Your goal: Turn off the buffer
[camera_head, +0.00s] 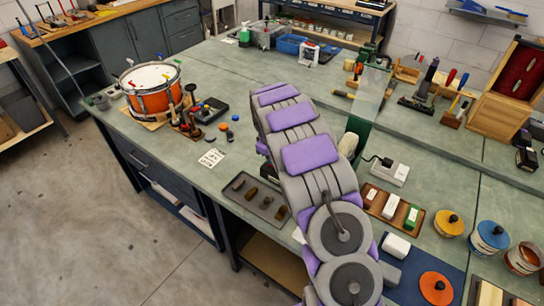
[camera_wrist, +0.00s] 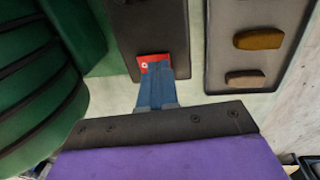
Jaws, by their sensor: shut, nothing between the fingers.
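The buffer's green body (camera_head: 357,128) stands on the bench behind my arm, with a pale wheel (camera_head: 348,145) beside it; my arm hides part of it. In the wrist view its ribbed green housing (camera_wrist: 35,85) fills the left side. A dark switch box (camera_wrist: 150,25) carries a red button with a white mark (camera_wrist: 152,62). My gripper (camera_wrist: 155,78) is shut and empty, its blue fingers at the lower edge of the red button and covering part of it. I cannot tell if they touch it. In the head view my gripper is hidden behind my arm.
A grey tray with brown bars (camera_head: 238,188) lies left of my arm; it also shows in the wrist view (camera_wrist: 213,70). A power strip (camera_head: 390,172) and a wooden tray of bars (camera_head: 368,208) lie to the right. An orange drum (camera_head: 160,100) stands at the left.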

